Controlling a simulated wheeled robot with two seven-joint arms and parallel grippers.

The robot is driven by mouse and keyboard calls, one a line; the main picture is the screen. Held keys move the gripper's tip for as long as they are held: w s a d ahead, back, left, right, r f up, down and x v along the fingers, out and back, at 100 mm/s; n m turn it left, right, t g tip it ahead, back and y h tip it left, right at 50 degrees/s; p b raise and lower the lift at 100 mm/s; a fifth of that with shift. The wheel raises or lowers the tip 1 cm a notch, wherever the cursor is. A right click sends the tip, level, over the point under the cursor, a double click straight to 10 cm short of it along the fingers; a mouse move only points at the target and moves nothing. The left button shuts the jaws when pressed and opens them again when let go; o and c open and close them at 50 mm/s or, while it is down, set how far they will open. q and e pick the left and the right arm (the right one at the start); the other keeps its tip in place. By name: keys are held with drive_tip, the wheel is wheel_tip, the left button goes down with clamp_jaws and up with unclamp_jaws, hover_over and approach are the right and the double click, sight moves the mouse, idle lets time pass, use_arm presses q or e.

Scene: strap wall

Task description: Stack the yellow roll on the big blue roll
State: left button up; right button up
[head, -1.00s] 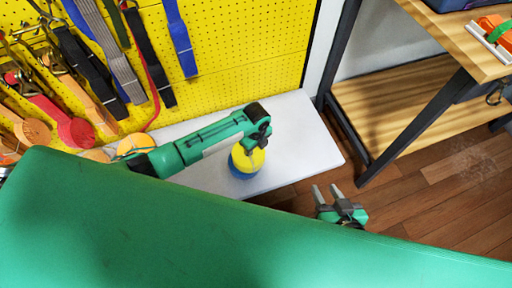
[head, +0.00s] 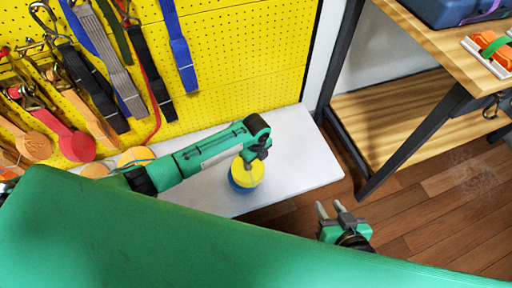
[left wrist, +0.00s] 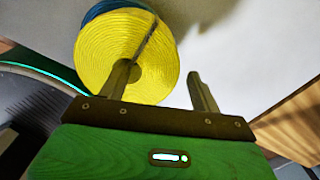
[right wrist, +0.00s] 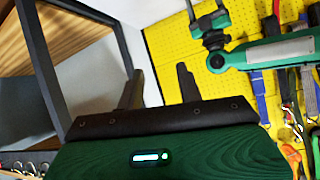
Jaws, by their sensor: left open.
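The yellow roll (head: 249,176) sits on top of the big blue roll (head: 243,187) on the white shelf in the head view. In the left wrist view the yellow roll (left wrist: 122,52) shows its flat face, with the blue roll (left wrist: 113,8) behind its upper edge. My left gripper (head: 252,160) is just over the yellow roll; its fingers (left wrist: 162,80) are apart, one overlapping the roll in the picture and the other off to its side. Whether a finger touches the roll I cannot tell. My right gripper (head: 330,211) is open and empty, over the floor; its fingers (right wrist: 158,88) stand apart.
The white shelf (head: 300,165) is clear to the right of the rolls. A yellow pegboard (head: 235,60) with hanging straps stands behind. Orange rolls (head: 136,156) lie at the shelf's left. A wooden bench (head: 415,115) with dark legs stands at right.

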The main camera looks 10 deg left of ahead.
use_arm(q)
wheel_tip(320, 180, up, 10)
drive_tip(key=p, duration=0.2)
drive_tip(key=s+d+r+n+t+h, duration=0.1)
drive_tip(key=s+d+n+h, duration=0.15)
drive_tip(key=s+n, duration=0.3)
drive_tip(key=s+d+r+n+t+h, duration=0.1)
drive_tip(key=s+d+n+t+h, duration=0.1)
drive_tip(key=s+d+n, duration=0.35)
drive_tip(key=s+a+r+n+t+y, duration=0.1)
drive_tip(key=s+a+r+n+t, duration=0.1)
drive_tip(key=s+a+n, duration=0.3)
drive_tip(key=s+a+r+n+t+y, duration=0.1)
drive_tip(key=s+a+r+n+t, duration=0.1)
drive_tip(key=s+a+r+n, duration=0.3)
drive_tip(key=shift+s+a+r+n, duration=0.3)
drive_tip(key=shift+s+a+n, duration=0.25)
drive_tip(key=shift+a, duration=0.5)
use_arm(e)
drive_tip(key=d+g, duration=0.1)
drive_tip(key=s+d+g+h, duration=0.1)
drive_tip(key=d, duration=0.1)
drive_tip(key=s+d+g+h, duration=0.1)
drive_tip(key=d, duration=0.1)
drive_tip(key=shift+s, duration=0.2)
use_arm(q)
drive_tip(key=shift+w, duration=0.15)
